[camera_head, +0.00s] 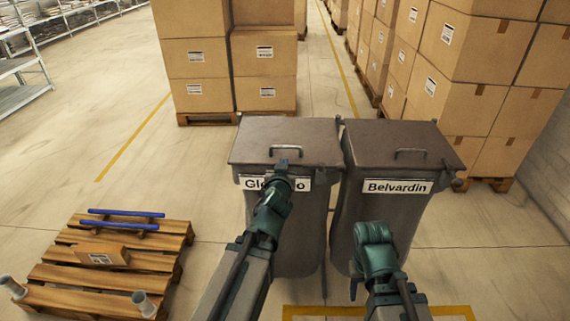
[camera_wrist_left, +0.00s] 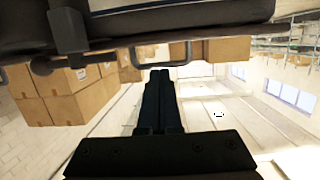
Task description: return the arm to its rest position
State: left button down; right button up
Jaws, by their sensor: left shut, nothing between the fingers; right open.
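My left gripper (camera_head: 282,166) is shut and empty, in front of the left bin (camera_head: 290,225), just below its lid handle (camera_head: 287,149). It covers part of the bin's name label. In the left wrist view its closed fingers (camera_wrist_left: 158,78) end near the handle; I cannot tell whether they touch it. My right gripper (camera_head: 354,289) is open, low in front of the right bin (camera_head: 400,215), labelled "Belvardin". My right arm hides much of its fingers. Both bin lids are closed.
A wooden pallet (camera_head: 150,262) at the lower left bears a small carton (camera_head: 102,254) and blue bars (camera_head: 126,213). Stacked cartons (camera_head: 265,65) stand behind the bins, and more cartons (camera_head: 470,100) stand at the right. The floor between the pallet and the left bin is clear.

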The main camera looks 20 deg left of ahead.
pick_arm(q)
jog(key=s+d+f+m+g+h+p, duration=0.1)
jog(key=s+d+g+p, duration=0.5)
jog(key=s, duration=0.6)
jog(key=s+d+f+m+g+h+p, duration=0.1)
jog(key=s+d+f+m+g+p, duration=0.3)
jog(key=s+d+g, duration=0.5)
jog(key=s+d+m+p, duration=0.1)
jog(key=s+d, duration=0.1)
jog(key=shift+s+p, duration=0.4)
jog(key=shift+d, duration=0.1)
